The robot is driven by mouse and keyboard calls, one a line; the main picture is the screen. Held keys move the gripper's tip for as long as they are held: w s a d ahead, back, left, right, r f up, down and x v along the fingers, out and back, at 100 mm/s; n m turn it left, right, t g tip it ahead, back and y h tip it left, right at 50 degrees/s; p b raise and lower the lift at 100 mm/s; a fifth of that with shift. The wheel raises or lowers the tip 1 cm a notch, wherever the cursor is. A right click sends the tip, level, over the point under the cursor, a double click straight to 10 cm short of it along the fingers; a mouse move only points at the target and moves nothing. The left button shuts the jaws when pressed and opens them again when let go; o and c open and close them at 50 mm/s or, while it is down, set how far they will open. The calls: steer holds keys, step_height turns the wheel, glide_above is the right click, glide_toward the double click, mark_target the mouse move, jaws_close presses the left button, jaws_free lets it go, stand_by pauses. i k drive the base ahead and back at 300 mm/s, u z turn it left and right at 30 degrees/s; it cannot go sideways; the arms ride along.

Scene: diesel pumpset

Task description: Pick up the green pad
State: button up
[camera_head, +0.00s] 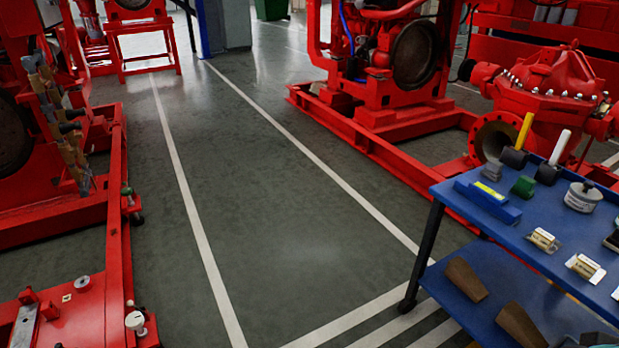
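A small green pad (523,187) lies on the blue top of a cart (570,225) at the right of the head view. It sits right of a blue level-like tool (487,202) and in front of a small grey block (492,171). Nothing covers the pad from this side. My gripper is not in view.
Mallets with yellow (524,132) and white (560,147) handles stand behind the pad, and a round grey canister (583,196) is to its right. Brown wedges (466,279) lie on the lower shelf. Red pumpsets (380,70) flank a clear grey floor aisle (260,200).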

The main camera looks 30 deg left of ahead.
mark_target(524, 188)
steer(key=u, duration=0.05)
steer(key=k, duration=0.45)
steer(key=z, duration=0.5)
steer(key=i, duration=0.75)
steer(key=u, duration=0.5)
steer(key=i, duration=0.7)
steer(key=u, duration=0.6)
